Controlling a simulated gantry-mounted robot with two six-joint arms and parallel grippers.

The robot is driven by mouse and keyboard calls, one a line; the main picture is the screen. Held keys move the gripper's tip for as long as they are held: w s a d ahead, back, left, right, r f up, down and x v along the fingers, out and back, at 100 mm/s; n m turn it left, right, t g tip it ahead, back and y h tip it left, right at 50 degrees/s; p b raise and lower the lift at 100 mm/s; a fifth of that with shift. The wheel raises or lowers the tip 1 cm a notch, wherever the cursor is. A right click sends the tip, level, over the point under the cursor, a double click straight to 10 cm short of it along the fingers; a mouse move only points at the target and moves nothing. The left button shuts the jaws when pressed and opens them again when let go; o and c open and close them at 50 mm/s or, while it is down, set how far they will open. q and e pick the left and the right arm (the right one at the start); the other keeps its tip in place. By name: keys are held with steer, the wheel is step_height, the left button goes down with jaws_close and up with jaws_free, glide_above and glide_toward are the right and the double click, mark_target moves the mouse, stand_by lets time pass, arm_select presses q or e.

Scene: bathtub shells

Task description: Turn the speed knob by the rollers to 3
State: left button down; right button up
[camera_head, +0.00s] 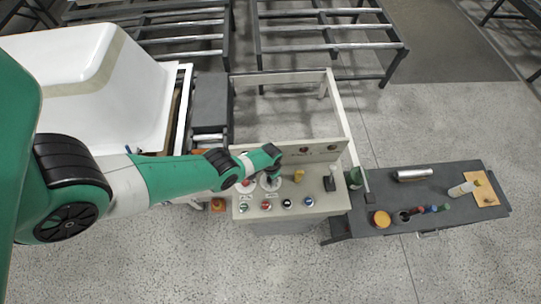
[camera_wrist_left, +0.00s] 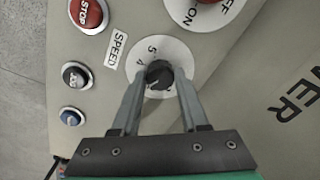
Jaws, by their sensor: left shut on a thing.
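The speed knob (camera_wrist_left: 160,72) is a small black knob on a white round dial (camera_wrist_left: 147,50) beside a "SPEED" label (camera_wrist_left: 116,50). The numbers 5 and 4 show on the dial; others are partly hidden by my fingers and the knob. My left gripper (camera_wrist_left: 160,82) is shut on the knob, one finger on each side. A pale mark shows on the knob, but I cannot tell which number it points at. In the head view my left gripper (camera_head: 271,174) is over the white dial (camera_head: 269,184) on the control panel (camera_head: 318,190). My right gripper is not in view.
A red STOP button (camera_wrist_left: 88,14), a black button (camera_wrist_left: 76,75) and a blue button (camera_wrist_left: 71,116) sit near the dial. A red-centred ON/OFF switch (camera_wrist_left: 205,10) is close by. A dark side table (camera_head: 440,180) with small items stands to the right.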

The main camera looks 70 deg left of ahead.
arm_select(q)
steer(key=shift+m, duration=1.2)
steer(key=shift+c, duration=2.3)
jaws_free()
steer(key=shift+o, duration=0.2)
